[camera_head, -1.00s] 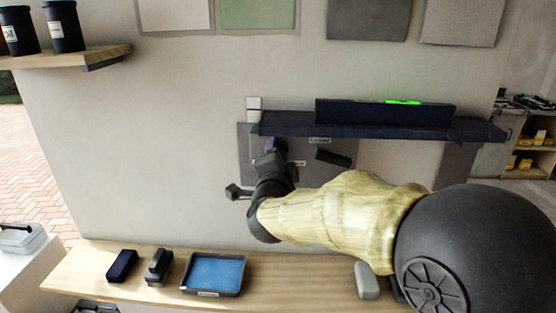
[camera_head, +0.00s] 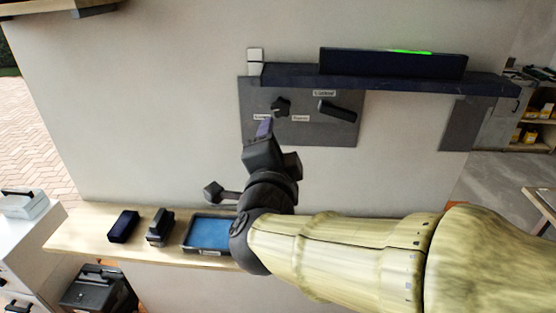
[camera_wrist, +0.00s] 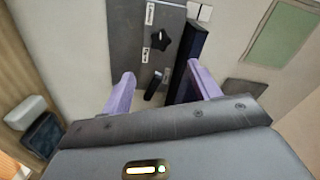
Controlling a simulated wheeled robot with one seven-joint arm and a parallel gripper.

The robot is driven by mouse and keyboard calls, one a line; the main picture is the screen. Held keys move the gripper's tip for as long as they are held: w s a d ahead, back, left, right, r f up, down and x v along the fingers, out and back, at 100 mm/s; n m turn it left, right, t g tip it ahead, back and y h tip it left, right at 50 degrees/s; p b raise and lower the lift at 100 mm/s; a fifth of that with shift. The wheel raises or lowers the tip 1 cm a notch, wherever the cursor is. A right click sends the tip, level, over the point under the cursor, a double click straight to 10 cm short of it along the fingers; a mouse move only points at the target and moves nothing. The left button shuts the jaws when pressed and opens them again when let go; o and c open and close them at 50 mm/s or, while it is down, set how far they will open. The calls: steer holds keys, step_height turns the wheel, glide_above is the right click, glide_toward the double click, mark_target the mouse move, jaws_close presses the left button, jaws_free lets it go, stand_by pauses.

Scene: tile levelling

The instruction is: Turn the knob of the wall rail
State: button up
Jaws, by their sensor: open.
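The wall rail (camera_head: 400,82) is a long dark bar fixed to the wall, with a dark block showing a green light on top of it. Below its left part is a grey plate (camera_head: 340,135) with small white labels. A black lobed knob (camera_head: 281,105) sits on the plate, and a black lever (camera_head: 338,111) is to its right. The knob also shows in the wrist view (camera_wrist: 160,40), ahead of and between the fingers. My gripper (camera_wrist: 158,92) is open, with two purple fingers apart and nothing between them. In the head view my gripper (camera_head: 264,128) is just below the knob.
A wooden shelf (camera_head: 75,238) below holds a dark block (camera_head: 123,226), a dark handled tool (camera_head: 159,227) and a blue tray (camera_head: 186,248). A white switch (camera_head: 254,60) is at the rail's left end. The wall left of the plate is clear.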

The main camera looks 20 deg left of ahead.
steer(key=v, duration=0.3)
steer(key=shift+s, duration=0.15)
steer(key=w+d+f+n+g, duration=0.35)
steer(key=d+f, duration=0.25)
steer(key=f, duration=0.2)
steer(key=w+d+f+n+g, duration=0.3)
steer(key=w+d+f+n, duration=0.15)
steer(key=f, duration=0.35)
steer(key=s+d+f+n+g+h, duration=0.1)
steer(key=s+d+f+g, duration=0.3)
steer(key=d, duration=0.5)
steer(key=s+d+f+n+g+h, duration=0.1)
steer(key=s+d+f+g+h, duration=0.2)
steer(key=s+d+f, duration=0.4)
steer(key=d+f+g, duration=0.1)
steer(key=d+f, duration=0.1)
steer(key=d, duration=0.1)
steer(key=shift+s+f+n, duration=0.2)
steer(key=shift+s+n, duration=0.05)
steer(key=shift+n, duration=0.15)
